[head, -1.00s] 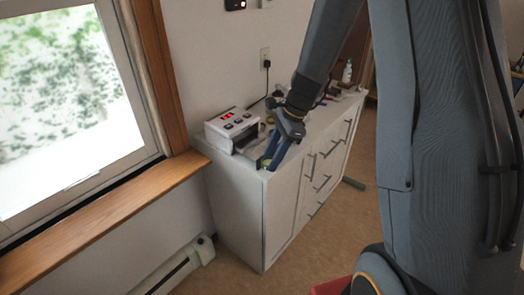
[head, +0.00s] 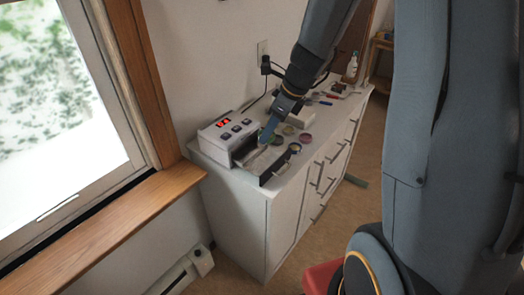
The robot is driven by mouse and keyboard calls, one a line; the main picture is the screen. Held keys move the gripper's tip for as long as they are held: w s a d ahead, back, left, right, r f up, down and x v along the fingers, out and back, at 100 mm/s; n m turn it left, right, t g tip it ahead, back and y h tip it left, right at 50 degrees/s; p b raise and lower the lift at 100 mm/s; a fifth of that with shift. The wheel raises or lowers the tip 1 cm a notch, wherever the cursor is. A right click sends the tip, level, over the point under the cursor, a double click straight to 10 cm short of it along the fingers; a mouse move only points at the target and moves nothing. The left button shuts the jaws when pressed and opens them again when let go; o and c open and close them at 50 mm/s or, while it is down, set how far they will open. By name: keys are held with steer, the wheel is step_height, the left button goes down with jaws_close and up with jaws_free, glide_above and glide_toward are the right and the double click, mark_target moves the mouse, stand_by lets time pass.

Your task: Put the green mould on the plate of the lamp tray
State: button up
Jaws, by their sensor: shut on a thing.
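The white lamp box (head: 230,130) stands on the cabinet near the wall, its red display lit. Its tray is pulled out, with a pale plate (head: 258,160) and a dark front edge (head: 280,167). My gripper (head: 265,139) points down, with its blue fingers at the inner end of the tray, close to the lamp box opening. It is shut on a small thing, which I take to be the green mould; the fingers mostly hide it. I cannot tell whether it touches the plate.
Several small round moulds or pots, one reddish (head: 305,137), stand just right of the tray. A pale block (head: 299,119) lies behind them. Small tools and a bottle (head: 352,66) are at the cabinet's far end. The cabinet top (head: 240,178) is bare at its near corner.

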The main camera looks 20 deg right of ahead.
steer(key=f, duration=0.5)
steer(key=shift+w+f, duration=0.35)
steer(key=shift+f, duration=2.15)
steer(key=shift+f+b, duration=0.1)
steer(key=shift+b, duration=0.2)
steer(key=o, duration=1)
